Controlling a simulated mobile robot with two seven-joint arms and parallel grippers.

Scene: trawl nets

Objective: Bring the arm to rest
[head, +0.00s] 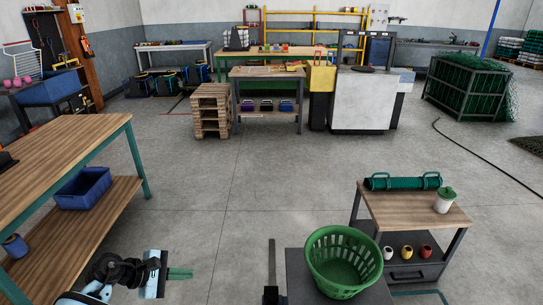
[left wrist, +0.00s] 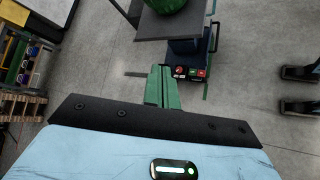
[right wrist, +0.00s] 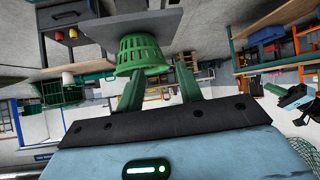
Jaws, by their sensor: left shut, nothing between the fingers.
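My left gripper (head: 180,273) is low in the head view, left of centre, over bare floor. In the left wrist view its two green fingers (left wrist: 163,88) lie together with nothing between them. My right gripper (right wrist: 158,85) shows only in the right wrist view. Its green fingers stand well apart and the space between them is empty. Beyond the fingertips is a green basket (right wrist: 141,54). In the head view the basket (head: 344,262) looks empty and stands upright on a dark grey platform (head: 296,262).
A long workbench (head: 65,155) with a blue bin (head: 82,188) stands at left. The middle floor is clear.

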